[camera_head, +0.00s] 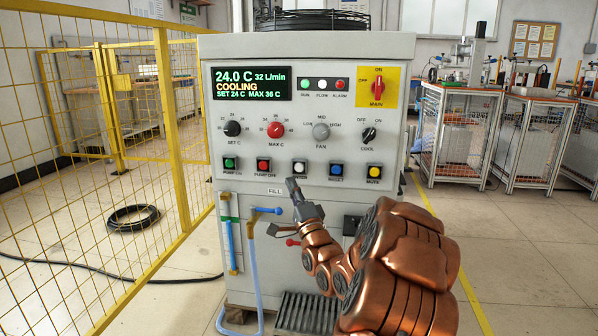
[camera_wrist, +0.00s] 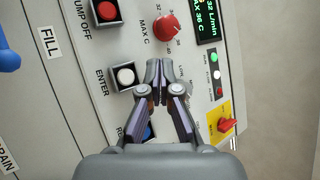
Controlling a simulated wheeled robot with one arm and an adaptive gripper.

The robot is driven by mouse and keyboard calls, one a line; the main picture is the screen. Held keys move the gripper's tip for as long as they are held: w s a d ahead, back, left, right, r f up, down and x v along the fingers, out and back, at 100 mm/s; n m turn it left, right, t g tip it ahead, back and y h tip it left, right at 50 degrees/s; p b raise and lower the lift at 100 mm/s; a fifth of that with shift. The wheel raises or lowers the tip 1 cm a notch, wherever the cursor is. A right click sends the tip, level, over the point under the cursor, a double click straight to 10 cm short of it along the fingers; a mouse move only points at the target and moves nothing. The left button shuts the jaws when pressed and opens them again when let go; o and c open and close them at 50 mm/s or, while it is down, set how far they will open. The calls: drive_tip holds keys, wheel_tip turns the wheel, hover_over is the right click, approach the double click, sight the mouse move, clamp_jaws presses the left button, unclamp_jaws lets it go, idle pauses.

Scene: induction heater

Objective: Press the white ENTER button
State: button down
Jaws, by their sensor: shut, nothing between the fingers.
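The white ENTER button (camera_head: 300,166) is in the lower row of the cabinet panel, between the red PUMP OFF button (camera_head: 263,165) and the blue RESET button (camera_head: 336,170). In the wrist view the white ENTER button (camera_wrist: 126,76) sits in its square black housing, with its label beside it. My gripper (camera_head: 292,184) is just below the ENTER button in the head view and covers part of its label. In the wrist view my gripper (camera_wrist: 158,68) is shut and empty, its tips to the right of the button. Whether the tips touch the panel I cannot tell.
Above the row are the SET C, MAX C (camera_head: 276,130), FAN (camera_head: 321,131) and COOL knobs. The display (camera_head: 251,83) reads COOLING. A blue-handled valve (camera_head: 268,210) and hose are below left. A yellow mesh fence (camera_head: 90,130) stands at left.

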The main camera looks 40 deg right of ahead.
sight(299, 167)
drive_tip(key=w+d+p, duration=0.3)
drive_tip(key=w+d, duration=0.2)
drive_tip(key=d, duration=0.2)
idle(0.6)
drive_tip(key=shift+d, duration=0.1)
drive_tip(key=shift+w+d, duration=0.1)
idle(1.2)
drive_tip(key=shift+w+d+p, duration=0.2)
drive_tip(key=shift+d+p, duration=0.05)
drive_tip(key=shift+p, duration=0.2)
